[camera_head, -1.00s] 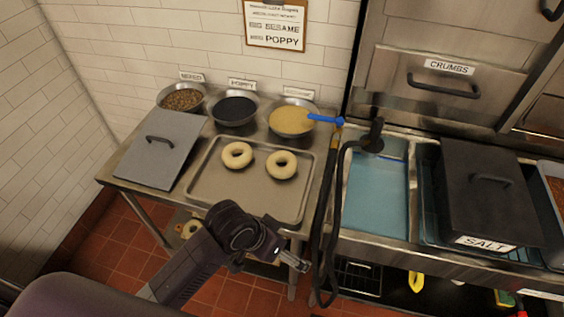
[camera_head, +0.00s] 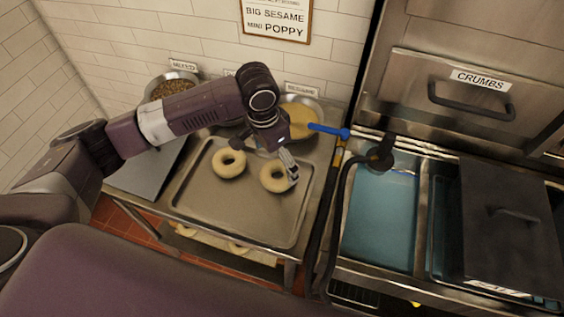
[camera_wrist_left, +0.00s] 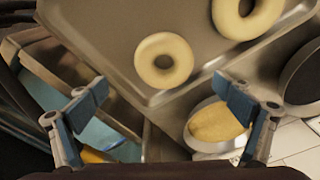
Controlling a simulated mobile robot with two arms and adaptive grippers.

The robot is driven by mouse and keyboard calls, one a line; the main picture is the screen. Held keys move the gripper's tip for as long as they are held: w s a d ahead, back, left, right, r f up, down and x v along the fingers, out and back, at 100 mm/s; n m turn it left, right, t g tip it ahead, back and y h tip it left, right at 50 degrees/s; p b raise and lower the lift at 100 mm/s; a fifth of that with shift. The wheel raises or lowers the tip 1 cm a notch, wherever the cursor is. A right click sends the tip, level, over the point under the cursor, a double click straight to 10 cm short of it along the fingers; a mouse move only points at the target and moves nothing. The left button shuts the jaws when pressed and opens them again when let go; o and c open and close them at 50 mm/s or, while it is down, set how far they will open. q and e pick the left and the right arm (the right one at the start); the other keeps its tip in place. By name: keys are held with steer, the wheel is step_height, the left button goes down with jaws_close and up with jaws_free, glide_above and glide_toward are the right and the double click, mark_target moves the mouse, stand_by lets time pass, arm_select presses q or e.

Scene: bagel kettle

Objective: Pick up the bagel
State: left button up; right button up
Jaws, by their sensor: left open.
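Two pale bagels lie flat on a metal tray (camera_head: 235,218) in the head view. The left bagel (camera_head: 229,164) lies clear of my arm. The right bagel (camera_head: 274,177) has my left gripper (camera_head: 289,165) just above its right side. In the left wrist view the nearer bagel (camera_wrist_left: 164,60) lies beyond and between my open left fingers (camera_wrist_left: 160,108), apart from them. The other bagel (camera_wrist_left: 246,14) is cut by the top edge. My left gripper is empty. My right gripper is not in view.
Seed bowls stand behind the tray: mixed (camera_head: 172,86) and sesame (camera_head: 298,116), with a blue handle (camera_head: 328,130) over the latter. My arm partly hides the middle bowl. A sink (camera_head: 382,215) and a black hose (camera_head: 338,205) lie right. A grey lid (camera_head: 148,172) lies left.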

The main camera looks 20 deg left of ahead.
mark_target(277, 172)
arm_select(q)
steer(key=shift+w+a+f+p, duration=0.15)
steer(key=shift+f+p, duration=0.2)
steer(key=shift+f, duration=0.25)
steer(key=shift+w+a+f+p, duration=0.15)
steer(key=shift+f+p, duration=0.15)
steer(key=shift+f, duration=0.25)
steer(key=f, duration=0.1)
steer(key=f+p, duration=0.1)
steer(key=f, duration=0.1)
steer(key=shift+w+d+f, duration=0.15)
steer(key=shift+d+f, duration=0.1)
steer(key=shift+f, duration=0.55)
steer(key=c, duration=1.3)
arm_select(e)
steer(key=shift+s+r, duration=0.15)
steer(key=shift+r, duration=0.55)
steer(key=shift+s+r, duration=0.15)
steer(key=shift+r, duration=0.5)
